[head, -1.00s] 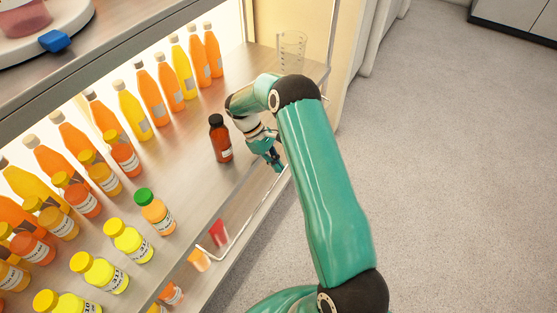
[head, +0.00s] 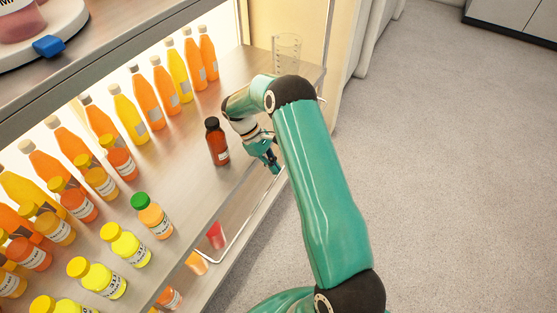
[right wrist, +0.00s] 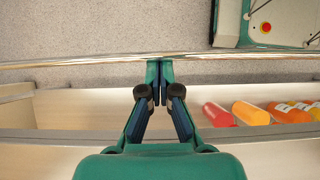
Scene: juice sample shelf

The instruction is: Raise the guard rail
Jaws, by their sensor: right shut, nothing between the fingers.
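The guard rail (head: 254,222) is a thin bent metal rod along the shelf's front edge, sitting low beside it. In the right wrist view the guard rail (right wrist: 80,61) runs across the picture as a shiny bar. My right gripper (head: 274,168) is at the shelf's front edge, near the rail's far part. Its fingers are shut and empty, and in the right wrist view the fingertips (right wrist: 160,62) meet the line of the rail. Whether they touch it I cannot tell. My left gripper is not in view.
A dark red-brown bottle (head: 216,142) stands on the shelf close to my right gripper. Several orange and yellow bottles stand farther left. The floor (head: 450,170) right of the shelf is clear.

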